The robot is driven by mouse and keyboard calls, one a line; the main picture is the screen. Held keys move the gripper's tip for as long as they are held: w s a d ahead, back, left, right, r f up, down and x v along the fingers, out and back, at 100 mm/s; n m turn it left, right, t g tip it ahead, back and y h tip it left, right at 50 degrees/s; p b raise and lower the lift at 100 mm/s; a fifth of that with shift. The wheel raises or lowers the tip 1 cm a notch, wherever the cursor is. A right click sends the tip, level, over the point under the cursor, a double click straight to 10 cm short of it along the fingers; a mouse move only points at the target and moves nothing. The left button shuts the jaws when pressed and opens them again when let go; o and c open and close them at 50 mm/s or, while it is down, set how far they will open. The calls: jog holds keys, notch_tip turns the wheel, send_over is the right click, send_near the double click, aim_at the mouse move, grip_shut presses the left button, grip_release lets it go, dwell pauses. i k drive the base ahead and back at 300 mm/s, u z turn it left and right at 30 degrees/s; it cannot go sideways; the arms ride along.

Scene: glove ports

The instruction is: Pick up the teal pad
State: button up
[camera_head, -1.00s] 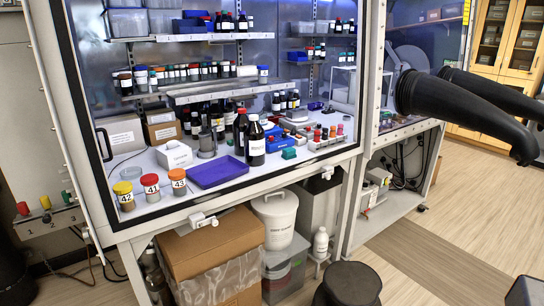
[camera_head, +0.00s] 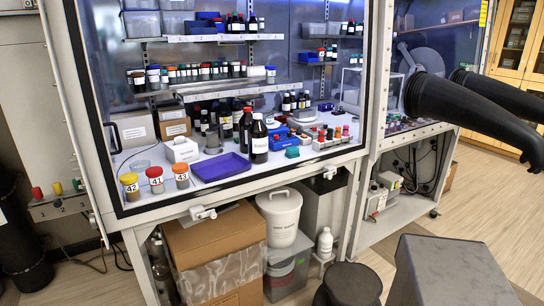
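The teal pad (camera_head: 292,152) is a small teal block on the white floor of the glass-fronted cabinet, near its front edge. It lies just right of a black bottle with a white label (camera_head: 259,140) and in front of a blue item (camera_head: 281,136). A rack of small colour-capped vials (camera_head: 330,138) stands to its right. My gripper is not in view, so I cannot see whether it is open or shut. Nothing is seen touching the pad.
A blue tray (camera_head: 220,167) lies left of the bottle. Numbered jars stand at the front left, including the yellow-capped jar 42 (camera_head: 130,187). The cabinet's front frame (camera_head: 230,198) runs below. Black glove sleeves (camera_head: 470,105) stick out at the right. A dark stool (camera_head: 348,285) stands in front.

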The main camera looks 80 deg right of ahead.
aim_at(291, 152)
jog(key=u, duration=0.3)
jog(key=k, duration=2.15)
jog(key=z, duration=1.1)
jog(key=i, duration=0.9)
jog(key=u, duration=0.05)
